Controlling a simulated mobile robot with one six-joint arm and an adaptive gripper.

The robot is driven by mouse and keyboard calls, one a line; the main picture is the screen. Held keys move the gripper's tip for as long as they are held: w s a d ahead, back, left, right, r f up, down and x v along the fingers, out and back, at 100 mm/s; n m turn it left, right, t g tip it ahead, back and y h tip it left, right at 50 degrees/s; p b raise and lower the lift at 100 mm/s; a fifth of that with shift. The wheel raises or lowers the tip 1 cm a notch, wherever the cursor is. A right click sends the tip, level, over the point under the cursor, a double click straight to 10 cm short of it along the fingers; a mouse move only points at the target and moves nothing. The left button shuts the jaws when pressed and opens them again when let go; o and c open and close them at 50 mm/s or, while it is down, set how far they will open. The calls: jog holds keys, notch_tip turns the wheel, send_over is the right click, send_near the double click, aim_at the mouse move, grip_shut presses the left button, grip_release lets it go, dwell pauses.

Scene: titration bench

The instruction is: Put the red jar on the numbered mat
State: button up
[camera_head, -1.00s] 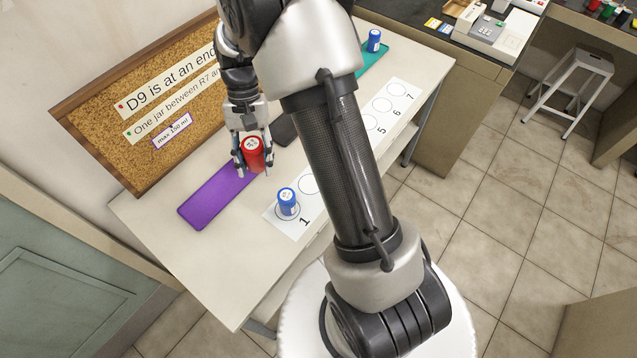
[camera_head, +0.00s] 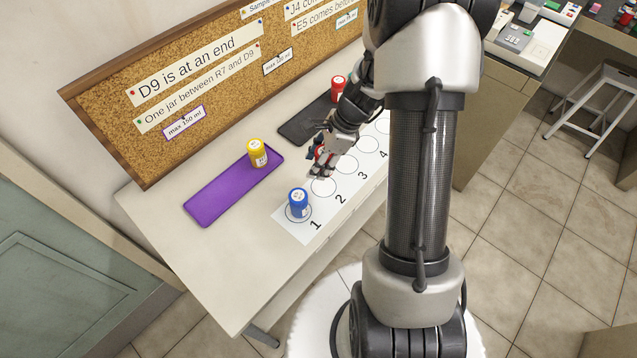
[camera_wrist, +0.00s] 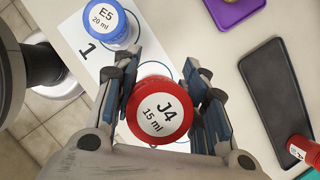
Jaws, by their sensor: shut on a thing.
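My gripper (camera_head: 320,166) is shut on the red jar (camera_wrist: 160,112), whose lid reads "J4 15 ml". The red jar, partly hidden by my fingers, also shows in the head view (camera_head: 319,153). It appears upright, at or just above circle 2 of the white numbered mat (camera_head: 328,211); I cannot tell whether it touches. In the wrist view, blue arcs of a circle show around the jar. A blue jar (camera_head: 298,204), marked "E5 20 ml" in the wrist view (camera_wrist: 106,22), stands on circle 1. Circles 3 and 4 look empty; my arm hides the mat farther right.
A yellow jar (camera_head: 257,152) stands on the purple tray (camera_head: 215,203). Another red jar (camera_head: 338,88) stands on the dark tray (camera_head: 295,132) behind my gripper. A corkboard (camera_head: 205,75) with notes lines the back. The table's front left is clear.

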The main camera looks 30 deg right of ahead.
notch_tip(320, 180, down, 8)
jog(key=b, duration=0.2)
jog(key=shift+r+b, duration=0.1)
jog(key=shift+b, duration=0.3)
jog(key=shift+r, duration=0.1)
jog(key=o, duration=0.5)
jog(key=shift+f, duration=0.2)
jog(key=o, duration=0.5)
jog(key=shift+c, duration=0.2)
